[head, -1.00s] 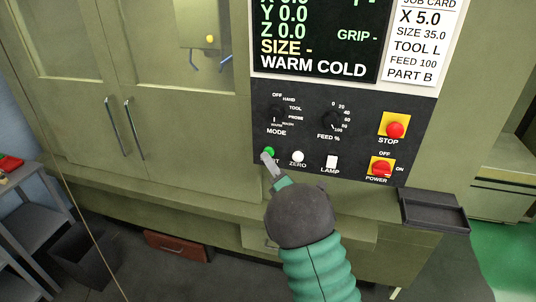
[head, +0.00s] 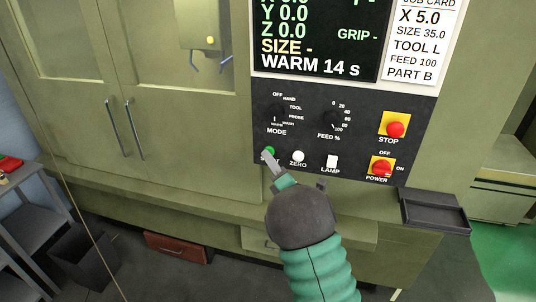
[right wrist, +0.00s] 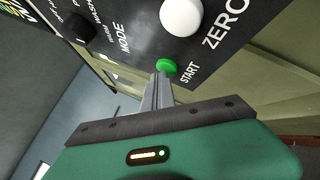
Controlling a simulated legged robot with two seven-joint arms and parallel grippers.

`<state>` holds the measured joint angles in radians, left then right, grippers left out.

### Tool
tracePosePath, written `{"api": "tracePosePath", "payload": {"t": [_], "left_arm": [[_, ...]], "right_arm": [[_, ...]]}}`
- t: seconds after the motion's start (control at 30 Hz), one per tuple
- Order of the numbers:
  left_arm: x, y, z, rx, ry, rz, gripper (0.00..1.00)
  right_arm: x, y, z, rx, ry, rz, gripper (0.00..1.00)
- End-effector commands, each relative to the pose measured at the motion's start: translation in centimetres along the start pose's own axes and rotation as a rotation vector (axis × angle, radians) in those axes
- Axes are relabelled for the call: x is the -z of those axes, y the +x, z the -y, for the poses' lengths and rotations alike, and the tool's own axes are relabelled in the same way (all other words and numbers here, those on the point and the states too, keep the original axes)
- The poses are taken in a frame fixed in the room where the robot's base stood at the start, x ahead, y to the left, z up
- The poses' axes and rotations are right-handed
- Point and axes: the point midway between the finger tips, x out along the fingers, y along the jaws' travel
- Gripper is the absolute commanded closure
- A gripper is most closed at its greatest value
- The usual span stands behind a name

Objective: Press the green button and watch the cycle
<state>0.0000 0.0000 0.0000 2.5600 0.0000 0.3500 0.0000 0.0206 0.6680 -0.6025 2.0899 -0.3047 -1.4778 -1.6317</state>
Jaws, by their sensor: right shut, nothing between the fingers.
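The green START button (head: 270,151) sits at the lower left of the machine's black control panel (head: 350,108). In the right wrist view the green button (right wrist: 167,65) is just past my fingertips, with START printed beside it. My right gripper (head: 267,156) is shut with nothing held, its tips at the button; the tips (right wrist: 163,72) appear to touch its lower edge. The screen (head: 315,40) reads X, Y and Z values, SIZE - and WARM 14 s. My left gripper is not in view.
The white ZERO button (head: 298,157), LAMP switch (head: 332,162), red STOP button (head: 395,130) and red POWER switch (head: 381,168) are close by. A dark tray (head: 435,213) juts out at the right. Cabinet doors with handles (head: 134,130) are at the left.

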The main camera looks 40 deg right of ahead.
Motion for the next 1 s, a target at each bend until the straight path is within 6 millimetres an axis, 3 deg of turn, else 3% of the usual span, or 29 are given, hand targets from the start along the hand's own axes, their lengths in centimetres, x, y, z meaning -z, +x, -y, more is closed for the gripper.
{"api": "tracePosePath", "payload": {"t": [0.47,1.0], "left_arm": [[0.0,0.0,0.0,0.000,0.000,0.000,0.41],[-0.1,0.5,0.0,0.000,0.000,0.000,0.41]], "right_arm": [[-0.3,0.1,-0.1,-0.003,-0.003,0.007,1.00],[0.7,-1.4,-0.9,-0.001,-0.002,0.004,1.00]]}}
